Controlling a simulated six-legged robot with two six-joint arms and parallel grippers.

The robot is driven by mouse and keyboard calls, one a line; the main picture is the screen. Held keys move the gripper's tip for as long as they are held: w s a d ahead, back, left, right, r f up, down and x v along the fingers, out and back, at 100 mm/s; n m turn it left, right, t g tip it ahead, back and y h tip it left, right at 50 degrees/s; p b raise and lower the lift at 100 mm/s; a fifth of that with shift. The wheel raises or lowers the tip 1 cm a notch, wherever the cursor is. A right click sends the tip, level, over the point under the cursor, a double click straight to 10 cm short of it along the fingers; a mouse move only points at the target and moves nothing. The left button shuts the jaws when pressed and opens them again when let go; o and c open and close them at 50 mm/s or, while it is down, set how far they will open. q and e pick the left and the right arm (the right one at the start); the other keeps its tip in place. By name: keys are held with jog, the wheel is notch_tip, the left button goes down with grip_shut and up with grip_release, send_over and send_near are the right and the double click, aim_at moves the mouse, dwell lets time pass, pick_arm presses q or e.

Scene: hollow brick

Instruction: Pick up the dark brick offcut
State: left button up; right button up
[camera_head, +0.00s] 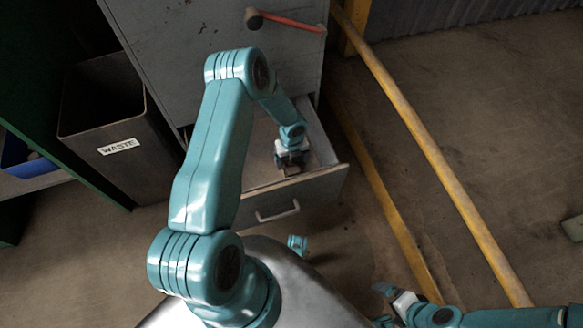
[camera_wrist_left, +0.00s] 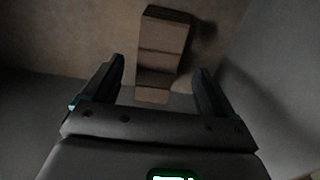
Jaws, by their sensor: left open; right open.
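A brown block with step-like ridges (camera_wrist_left: 165,45), which looks like the brick offcut, lies on the drawer floor in the left wrist view. My left gripper (camera_wrist_left: 158,85) is open, with one finger on each side of the block's near end. I cannot tell whether either finger touches it. In the head view my left gripper (camera_head: 290,160) reaches down into the open drawer (camera_head: 262,190) of a grey cabinet, and the arm and gripper mostly hide the block. My right gripper (camera_head: 390,293) is open and empty at the lower right, away from the drawer.
The drawer's walls stand close around my left gripper. A dark bin labelled WASTE (camera_head: 120,150) stands left of the cabinet. A hammer with a red handle (camera_head: 292,22) lies on the cabinet (camera_head: 180,40). A yellow rail (camera_head: 430,150) runs along the right, with open floor beyond.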

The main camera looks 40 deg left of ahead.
pick_arm(q)
notch_tip(320, 180, down, 4)
jog(key=shift+f+b, duration=0.15)
jog(key=shift+b, duration=0.5)
jog(key=c, duration=1.6)
